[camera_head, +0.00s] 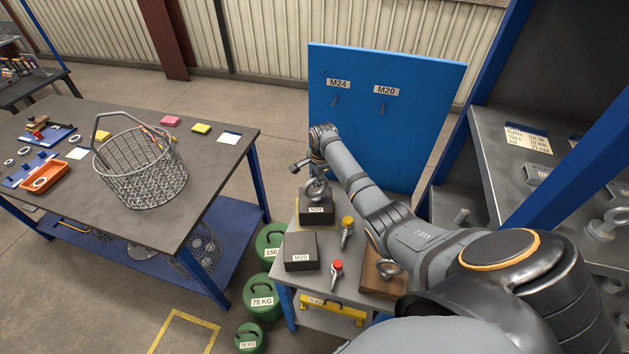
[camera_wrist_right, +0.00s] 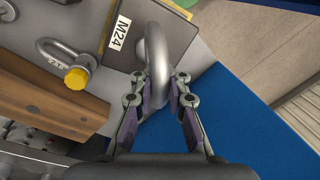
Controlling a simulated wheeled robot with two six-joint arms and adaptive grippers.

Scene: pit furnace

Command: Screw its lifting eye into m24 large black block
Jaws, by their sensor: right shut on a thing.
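The M24 block (camera_head: 316,216) is a black block with a white label, standing on the small bench in the head view. It also shows at the top of the right wrist view (camera_wrist_right: 150,32). A grey steel lifting eye (camera_head: 318,192) stands on top of the block, its ring also in the right wrist view (camera_wrist_right: 156,62). My right gripper (camera_head: 316,172) is above the block, shut on the ring, with a finger on each side (camera_wrist_right: 163,92). The shank is hidden, so I cannot tell how deep it sits. My left gripper is not in view.
The black M20 block (camera_head: 301,252), a yellow-pinned shackle (camera_head: 347,230), a red-pinned shackle (camera_head: 336,272) and a wooden box (camera_head: 380,282) crowd the bench. A blue board (camera_head: 400,115) stands behind. A table with a wire basket (camera_head: 140,170) is left, a shelf (camera_head: 490,130) right.

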